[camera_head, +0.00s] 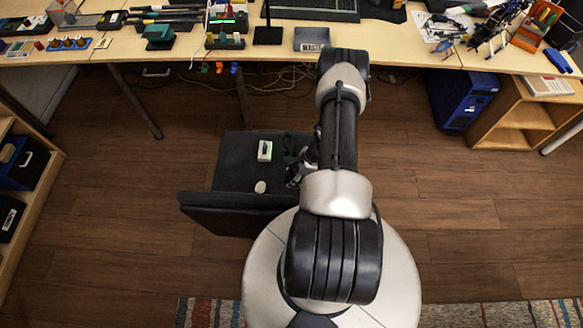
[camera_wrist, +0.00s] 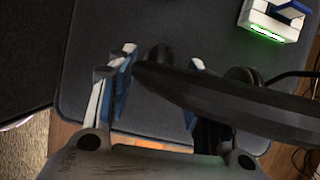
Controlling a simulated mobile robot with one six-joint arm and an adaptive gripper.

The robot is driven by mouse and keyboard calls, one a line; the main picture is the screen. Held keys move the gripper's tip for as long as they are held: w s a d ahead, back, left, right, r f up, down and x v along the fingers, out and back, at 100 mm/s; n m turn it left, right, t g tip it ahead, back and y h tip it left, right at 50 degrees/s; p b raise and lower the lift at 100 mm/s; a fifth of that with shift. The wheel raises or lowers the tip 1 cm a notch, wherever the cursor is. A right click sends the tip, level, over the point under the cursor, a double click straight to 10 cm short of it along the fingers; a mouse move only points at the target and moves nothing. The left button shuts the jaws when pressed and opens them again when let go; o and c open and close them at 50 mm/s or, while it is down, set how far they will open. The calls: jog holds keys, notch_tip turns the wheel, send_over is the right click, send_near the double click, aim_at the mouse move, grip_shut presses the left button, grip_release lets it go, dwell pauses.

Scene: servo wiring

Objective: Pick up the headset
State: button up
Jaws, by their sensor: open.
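The black headset (camera_wrist: 225,92) shows in the wrist view as a long dark band running right from between my fingers, with dark rounded parts near its left end and behind it. My gripper (camera_wrist: 162,58) is open, with one blue-and-white finger left of the band's end and the other partly hidden behind the band. I cannot tell if either finger touches it. In the head view my gripper (camera_head: 297,173) is low over the right side of the black chair seat (camera_head: 232,165), mostly hidden by my arm. The headset is hard to make out there against the dark seat.
A white device with a green light (camera_head: 265,151) and a pale oval object (camera_head: 260,187) lie on the seat, left of my gripper. The chair's backrest (camera_head: 225,215) is at the near side. A cluttered desk (camera_head: 395,45) stands beyond. Wooden floor is clear to the right.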

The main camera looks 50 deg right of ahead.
jog(key=b+x, duration=0.1)
jog(key=x, duration=0.2)
jog(key=shift+a, duration=0.1)
jog(key=shift+c, duration=0.2)
grip_shut()
dwell(0.3)
